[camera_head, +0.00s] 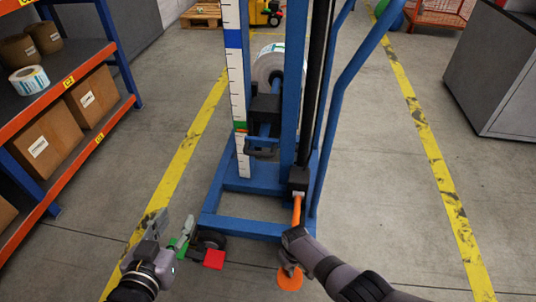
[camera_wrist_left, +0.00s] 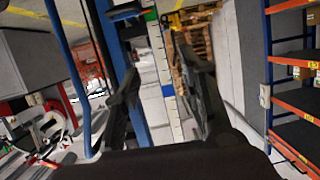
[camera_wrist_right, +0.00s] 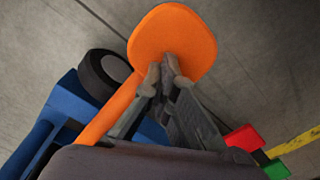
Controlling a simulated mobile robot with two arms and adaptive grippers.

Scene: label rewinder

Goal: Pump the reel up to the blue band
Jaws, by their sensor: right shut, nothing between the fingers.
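The white label reel (camera_head: 268,62) sits on the black carriage (camera_head: 265,108) of the blue lift. Beside it stands a white ticked scale (camera_head: 237,85) with a blue band (camera_head: 233,38) high up and a green mark (camera_head: 240,126) lower down. The reel is below the blue band. An orange lever ends in a round orange pad (camera_wrist_right: 172,42), low at the lift's front (camera_head: 289,280). My right gripper (camera_wrist_right: 163,72) is shut and empty, its fingertips over the pad; contact is unclear. My left gripper (camera_head: 173,232) is open and empty, left of the lift; its fingers show in its wrist view (camera_wrist_left: 162,75).
A red pedal (camera_head: 214,259) and a green pedal (camera_head: 181,243) are at the lift's front left, close to my left gripper. An orange shelf (camera_head: 75,75) with boxes stands left, a grey cabinet (camera_head: 500,80) right. Floor right of the lift is clear.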

